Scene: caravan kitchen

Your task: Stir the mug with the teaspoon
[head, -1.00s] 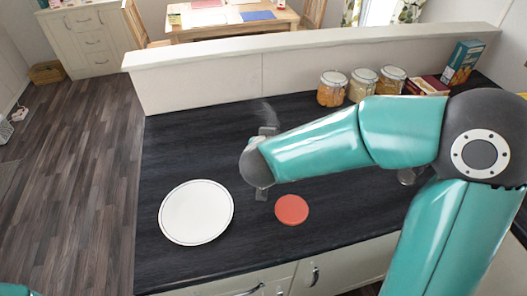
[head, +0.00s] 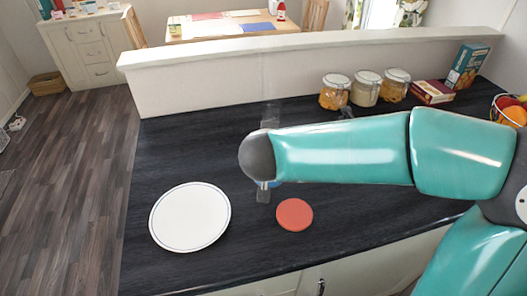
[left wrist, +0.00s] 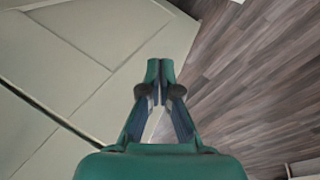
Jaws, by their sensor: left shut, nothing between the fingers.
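I cannot make out the mug or the teaspoon in either view. My right arm reaches across the worktop in the head view and its wrist hides what is behind it. A small blue patch (head: 275,184) shows just under the wrist; I cannot tell what it belongs to. Grey parts show above and below the wrist, but the right gripper's fingertips are hidden. My left gripper (left wrist: 159,72) is shut and empty in the left wrist view, pointing towards pale cabinet fronts and the wooden floor.
A white plate (head: 190,217) and a red round mat (head: 294,215) lie on the dark worktop (head: 180,150). Three lidded jars (head: 366,88), boxes (head: 466,66) and a fruit basket (head: 515,110) stand at the back right. A low pale wall (head: 230,85) bounds the far side.

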